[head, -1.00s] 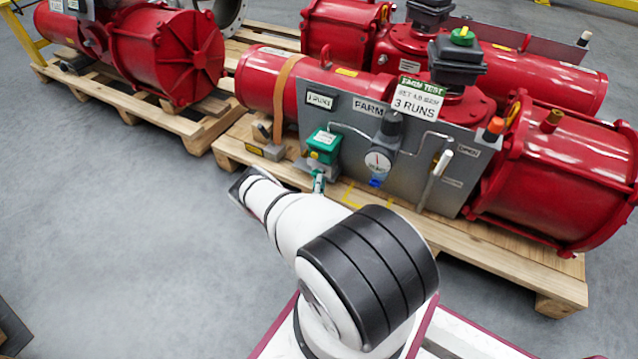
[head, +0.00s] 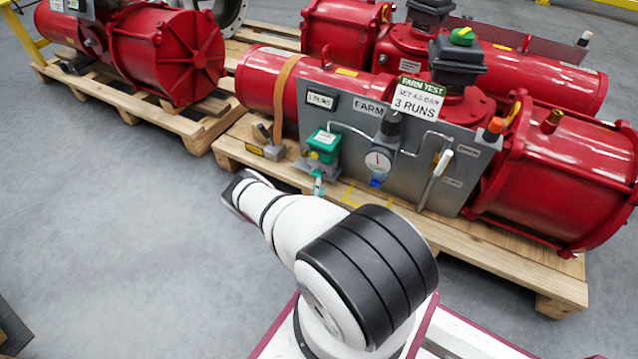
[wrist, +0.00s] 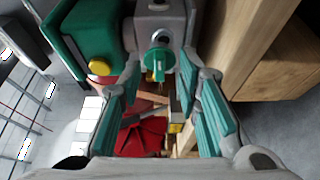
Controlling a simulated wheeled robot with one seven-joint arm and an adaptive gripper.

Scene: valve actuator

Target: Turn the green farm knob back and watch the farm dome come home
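The green knob (wrist: 156,65) is on a grey valve body in the wrist view, facing my gripper. My gripper (wrist: 158,108) is open, its two teal-padded fingers apart, with the knob ahead between them; I see no contact. In the head view the green box (head: 323,146) of this valve sits at the left of the FARM panel (head: 410,165). A small teal piece shows below it; I cannot tell whether it is knob or fingertip. The farm dome (head: 462,36), green with yellow, tops the black box on the red actuator. My arm hides most of my gripper there.
The red FARM actuator (head: 560,170) lies on a wooden pallet (head: 500,258). A gauge (head: 377,161) and a white-handled lever (head: 444,163) are on its panel. Another red actuator (head: 165,55) stands at the upper left. Grey floor at the left is clear.

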